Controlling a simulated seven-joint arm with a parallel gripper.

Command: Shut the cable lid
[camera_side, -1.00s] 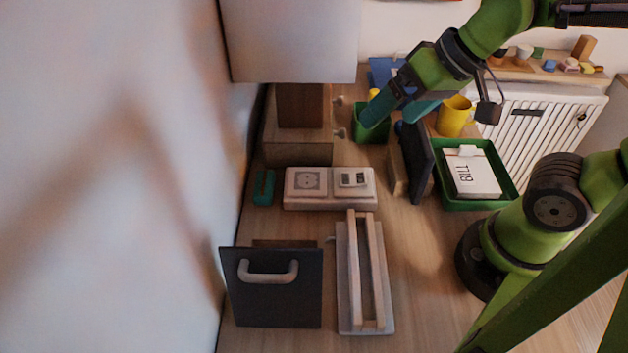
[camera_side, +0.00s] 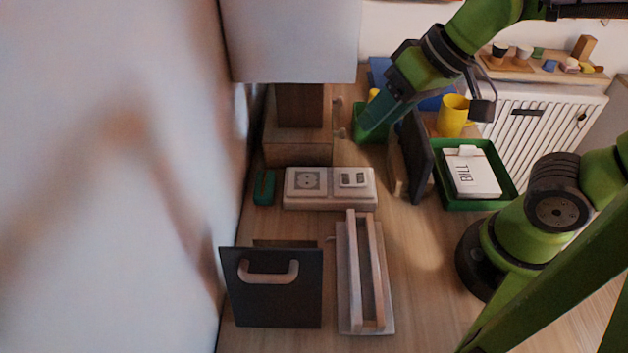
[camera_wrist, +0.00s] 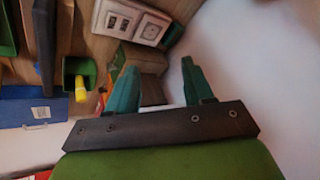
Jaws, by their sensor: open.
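No part is labelled as the cable lid. A dark square panel (camera_side: 272,305) with a grey handle (camera_side: 268,272) stands raised at the lower left of the side view and looks like a lid standing open; its hinge is hidden. My gripper (camera_side: 368,122) is far from it, at the back by the green cup, pointing down and left. In the wrist view my gripper (camera_wrist: 160,88) has its two teal fingers spread apart with nothing held between them. The dark panel cannot be made out in the wrist view.
A socket block (camera_side: 330,188), a slatted wooden piece (camera_side: 366,280) and a wooden box (camera_side: 297,152) stand nearby. The green cup (camera_wrist: 78,68) holds something yellow. A dark upright board (camera_side: 416,155), green tray (camera_side: 480,204) and yellow mug (camera_side: 452,116) are right. Bare tabletop (camera_side: 425,265) lies front right.

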